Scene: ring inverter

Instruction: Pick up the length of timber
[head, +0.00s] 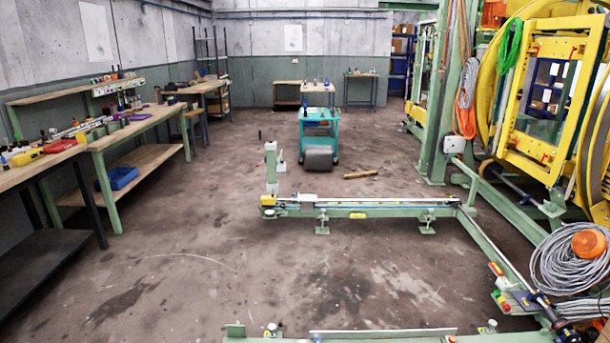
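The length of timber (361,175) is a short, light brown piece lying on the concrete floor near the middle of the head view. It lies just beyond the low green frame, with its right end slightly higher in the picture. Nothing covers it. Neither of my grippers shows in the head view.
A low green frame (345,210) crosses the floor in front of the timber. A teal cart (320,128) and a dark grey roller (318,158) stand behind it to the left. Workbenches line the left; yellow machinery (540,100) and coiled cable (565,262) fill the right. Floor at centre left is clear.

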